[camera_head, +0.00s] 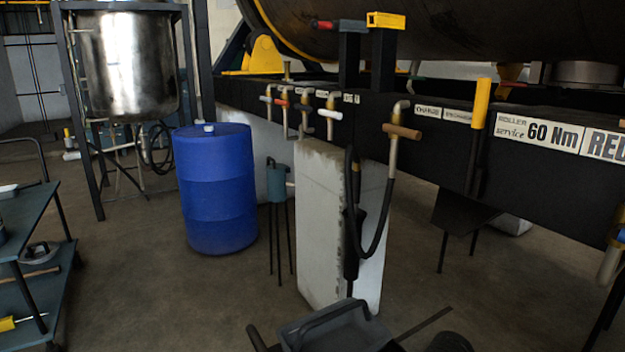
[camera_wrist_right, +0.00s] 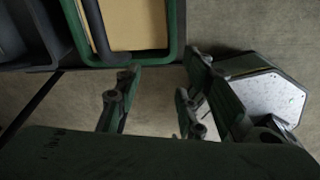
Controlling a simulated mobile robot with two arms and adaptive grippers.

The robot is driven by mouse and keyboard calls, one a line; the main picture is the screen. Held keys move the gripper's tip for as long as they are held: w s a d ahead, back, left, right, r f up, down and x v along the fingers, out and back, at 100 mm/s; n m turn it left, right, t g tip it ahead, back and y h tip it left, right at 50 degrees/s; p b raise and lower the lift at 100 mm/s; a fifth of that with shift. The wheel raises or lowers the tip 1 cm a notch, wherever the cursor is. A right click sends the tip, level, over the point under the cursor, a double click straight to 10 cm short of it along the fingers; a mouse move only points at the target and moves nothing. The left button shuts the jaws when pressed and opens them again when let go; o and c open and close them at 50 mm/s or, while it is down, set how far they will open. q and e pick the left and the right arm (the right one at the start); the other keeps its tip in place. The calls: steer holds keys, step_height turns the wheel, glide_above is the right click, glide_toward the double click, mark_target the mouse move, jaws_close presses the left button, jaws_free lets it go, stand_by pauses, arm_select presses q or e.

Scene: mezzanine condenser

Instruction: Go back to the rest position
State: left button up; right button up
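My right gripper (camera_wrist_right: 155,105) shows in the right wrist view, its two dark green fingers spread apart. Bare concrete floor shows between the fingers, and nothing is held. Neither gripper can be made out in the head view. A dark rounded part at the bottom edge of that view is cut off, and I cannot tell what it is.
A blue drum (camera_head: 216,190) and a pale block (camera_head: 331,225) with a hanging black hose (camera_head: 378,235) stand ahead. A shelved cart (camera_head: 40,215) is at left. A green-rimmed tray (camera_wrist_right: 172,52) and a pale-topped angular object (camera_wrist_right: 262,97) lie near the right gripper.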

steer(key=s+a+f+m+t+y, duration=0.1)
steer(key=s+a+f+m, duration=0.2)
steer(key=f+m, duration=0.25)
steer(key=s+a+f+m+t+y, duration=0.1)
steer(key=s+a+f+m, duration=0.2)
steer(key=f+m, duration=0.3)
steer(key=s+d+f+m+h+p, duration=0.1)
steer(key=s+d+f+m+p, duration=0.2)
steer(key=s+f, duration=0.3)
steer(key=s+d+f+m+g+h+p, duration=0.15)
steer(key=s+f, duration=0.25)
steer(key=s, duration=0.4)
steer(key=s+d+f+m+t+h+p, duration=0.1)
steer(key=s+d+f+m+p, duration=0.35)
steer(key=s, duration=0.25)
arm_select(q)
steer(key=s+a+f+p, duration=0.1)
steer(key=s+p, duration=0.3)
steer(key=s, duration=0.5)
steer(key=s+a+f+g+p, duration=0.1)
steer(key=s+a+f+p, duration=0.1)
steer(key=s, duration=0.8)
steer(key=shift+a+f+g+p, duration=0.15)
steer(key=shift+f+g+p, duration=0.3)
steer(key=shift+p, duration=0.7)
arm_select(e)
steer(key=s+d+f+n+g, duration=0.1)
steer(key=s, duration=1.2)
steer(key=shift+d+f, duration=0.15)
steer(key=shift+d, duration=0.1)
